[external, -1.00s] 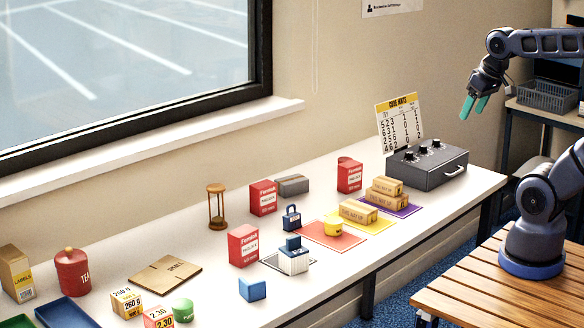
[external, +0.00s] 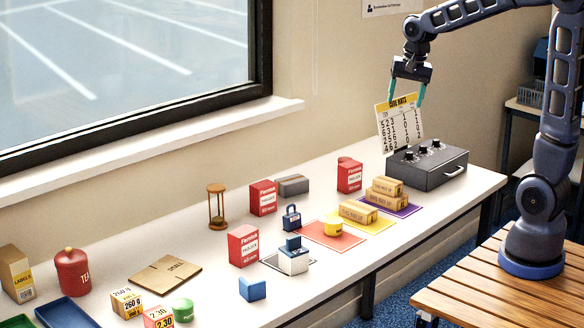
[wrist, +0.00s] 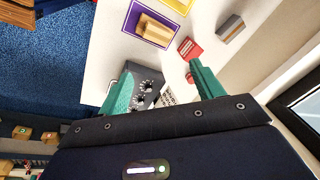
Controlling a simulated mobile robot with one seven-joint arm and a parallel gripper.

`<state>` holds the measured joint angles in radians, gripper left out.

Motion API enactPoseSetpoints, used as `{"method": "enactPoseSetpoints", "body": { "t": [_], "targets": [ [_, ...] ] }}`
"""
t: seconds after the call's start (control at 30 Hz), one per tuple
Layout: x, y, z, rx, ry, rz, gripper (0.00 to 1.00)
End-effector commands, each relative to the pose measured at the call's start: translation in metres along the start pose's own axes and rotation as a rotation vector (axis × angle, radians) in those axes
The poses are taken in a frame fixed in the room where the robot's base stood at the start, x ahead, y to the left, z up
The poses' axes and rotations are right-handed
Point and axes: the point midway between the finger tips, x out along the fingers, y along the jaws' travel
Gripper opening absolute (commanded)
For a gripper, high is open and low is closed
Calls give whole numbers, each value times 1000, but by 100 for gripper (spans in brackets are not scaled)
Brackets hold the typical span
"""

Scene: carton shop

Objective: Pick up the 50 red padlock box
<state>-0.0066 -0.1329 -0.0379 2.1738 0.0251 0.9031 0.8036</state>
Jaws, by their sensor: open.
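Three red padlock boxes with white labels stand on the white table: one at the front (external: 243,246), one behind it (external: 262,198) and one farther right (external: 349,177). The size print is too small to read surely, so I cannot tell which is the 50. My gripper (external: 405,100) is open and empty, high above the dark control box, pointing down, with its teal fingers apart. In the wrist view, a red box (wrist: 190,48) lies beyond the right finger of my gripper (wrist: 160,88).
The dark control box (external: 428,168) with knobs and a code sheet (external: 400,122) stand below my gripper. Cartons (external: 386,187) lie on the purple mat, next to the red box at right. A grey block (external: 292,185), blue padlock (external: 291,217) and hourglass (external: 216,207) stand nearby.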

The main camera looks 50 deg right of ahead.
Motion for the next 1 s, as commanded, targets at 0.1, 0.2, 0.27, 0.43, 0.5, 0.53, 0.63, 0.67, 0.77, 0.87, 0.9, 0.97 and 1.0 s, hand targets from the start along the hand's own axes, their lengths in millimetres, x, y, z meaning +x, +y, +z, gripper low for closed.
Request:
{"method": "enactPoseSetpoints", "body": {
  "t": [0.1,0.2,0.27,0.43,0.5,0.53,0.63,0.67,0.77,0.87,0.9,0.97,1.0],
  "targets": [
    [23,-19,-21,103,-18,24,66],
    [44,-34,-37,192,-29,43,66],
    [56,-42,-46,246,-34,54,66],
    [96,-65,-72,398,-46,89,66],
    [114,-74,-82,460,-49,104,66],
    [122,-77,-85,486,-50,111,66],
    [150,-88,-98,575,-52,135,66],
    [158,-91,-102,601,-52,141,66],
    [185,-99,-113,682,-51,163,66],
    [207,-105,-121,749,-49,181,66],
    [214,-107,-124,769,-48,187,66],
    [223,-109,-127,795,-46,193,66],
    [227,-110,-128,807,-45,195,66]
  ]
}}
